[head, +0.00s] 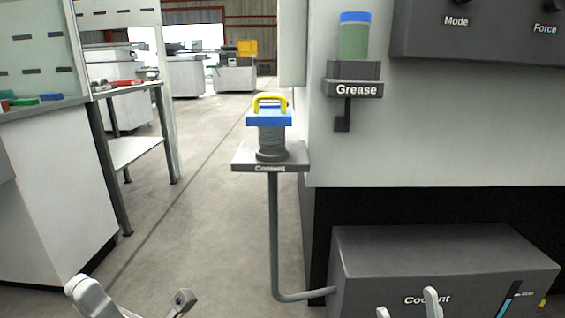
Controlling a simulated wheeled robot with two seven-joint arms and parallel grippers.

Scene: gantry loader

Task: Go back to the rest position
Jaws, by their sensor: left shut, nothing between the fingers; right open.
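My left gripper (183,299) shows at the bottom edge, left of the middle, with a pale link of my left arm beside it. It is shut and empty. My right gripper (408,307) shows only by its pale fingertips at the bottom edge, in front of the coolant box. Its fingers are apart, with nothing seen between them. The rest of both arms is out of view.
The grey Coolant box (445,255) stands low at the right. A pipe rises from it to a small shelf (242,158) bearing a blue-capped filler with a yellow handle (270,103). A Grease holder (355,88) is on the machine wall. A white cabinet (45,205) stands left; floor between is clear.

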